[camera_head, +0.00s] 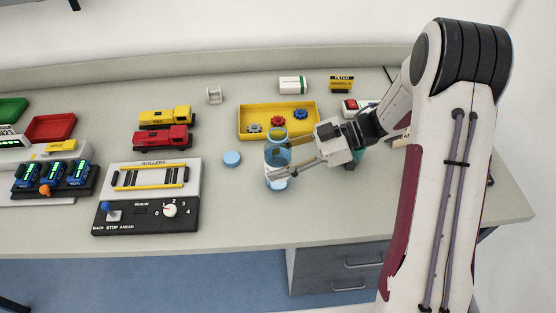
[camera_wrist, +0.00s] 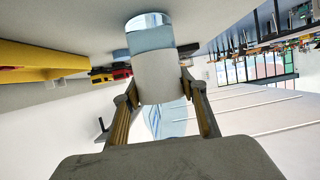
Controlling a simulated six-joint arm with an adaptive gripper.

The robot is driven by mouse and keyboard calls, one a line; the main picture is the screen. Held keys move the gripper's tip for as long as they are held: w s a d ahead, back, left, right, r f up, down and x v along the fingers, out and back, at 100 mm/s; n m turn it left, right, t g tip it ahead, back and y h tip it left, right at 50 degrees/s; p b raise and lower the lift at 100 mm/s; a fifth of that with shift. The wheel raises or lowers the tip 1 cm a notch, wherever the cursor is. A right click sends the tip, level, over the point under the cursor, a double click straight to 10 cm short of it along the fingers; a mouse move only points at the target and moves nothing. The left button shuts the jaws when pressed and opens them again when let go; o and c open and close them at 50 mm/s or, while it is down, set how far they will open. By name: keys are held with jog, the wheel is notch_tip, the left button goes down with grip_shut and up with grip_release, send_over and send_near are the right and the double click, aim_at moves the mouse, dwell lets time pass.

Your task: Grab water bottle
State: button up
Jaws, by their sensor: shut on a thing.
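The clear blue water bottle (camera_head: 278,157) stands upright on the table in the head view, in front of the yellow tray. My gripper (camera_head: 279,166) reaches it from the right, with its fingers on either side of the bottle's body. In the wrist view, the bottle (camera_wrist: 152,45) is between the two fingers of my gripper (camera_wrist: 158,95), which are shut on it around a whitish band. I cannot tell whether the bottle's base touches the table.
A yellow tray (camera_head: 310,132) with several small gears sits right behind the bottle. A round blue disc (camera_head: 232,158) lies to its left. The roller box (camera_head: 154,178) and red and yellow trucks (camera_head: 162,138) stand further left. The table front near the bottle is clear.

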aim_at(278, 132)
jog(key=shift+r, duration=0.25)
jog(key=shift+r, duration=4.7)
